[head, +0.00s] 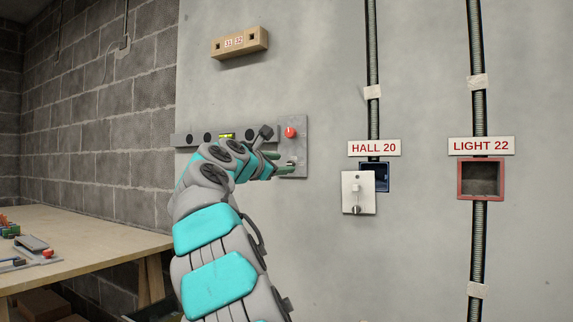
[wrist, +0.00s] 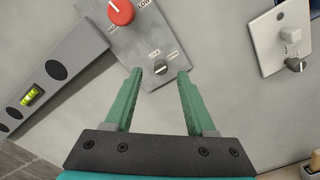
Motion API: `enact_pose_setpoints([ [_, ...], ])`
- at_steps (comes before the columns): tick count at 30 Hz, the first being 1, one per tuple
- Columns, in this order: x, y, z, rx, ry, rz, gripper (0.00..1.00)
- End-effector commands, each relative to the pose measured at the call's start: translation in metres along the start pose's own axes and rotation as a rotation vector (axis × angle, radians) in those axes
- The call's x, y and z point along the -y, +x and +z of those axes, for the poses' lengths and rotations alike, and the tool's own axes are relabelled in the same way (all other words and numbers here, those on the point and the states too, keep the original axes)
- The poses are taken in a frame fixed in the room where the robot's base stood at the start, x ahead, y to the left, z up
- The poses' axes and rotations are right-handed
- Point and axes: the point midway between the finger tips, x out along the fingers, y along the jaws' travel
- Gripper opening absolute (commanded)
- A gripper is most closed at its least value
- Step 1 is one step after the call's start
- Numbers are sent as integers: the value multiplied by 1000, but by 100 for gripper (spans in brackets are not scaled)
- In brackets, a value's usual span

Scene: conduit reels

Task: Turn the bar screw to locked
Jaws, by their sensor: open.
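A grey plate (wrist: 136,42) on the wall carries a red dial (wrist: 121,11) and, below it, a small dark screw knob (wrist: 160,67) with tiny lettering around it, too small to read surely. I take this knob to be the bar screw. My gripper (wrist: 159,75) is open, its green fingers pointing at the plate. In the wrist view the small knob appears between the fingertips, not gripped; whether the tips reach around it is unclear. In the head view the plate (head: 300,135) shows at the right end of the bar, and my arm and fingers hide the small knob.
A grey bar (head: 180,139) with a yellow-green level vial runs left from the plate. To the right, a tilted white switch plate (head: 358,204) hangs before a dark box under the HALL 20 sign (head: 374,149). A red-framed box (head: 481,161) sits farther right. A workbench (head: 90,250) stands left.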

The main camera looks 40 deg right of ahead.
Motion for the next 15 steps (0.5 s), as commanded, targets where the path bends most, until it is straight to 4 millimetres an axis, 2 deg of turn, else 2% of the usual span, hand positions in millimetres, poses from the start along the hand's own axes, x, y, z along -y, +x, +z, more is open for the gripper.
enact_pose_setpoints([
  [1, 1, 9, -2, -2, 1, -2, 56],
  [6, 0, 24, 0, -1, 1, -2, 56],
  [15, 1, 31, 0, 0, 0, -2, 56],
])
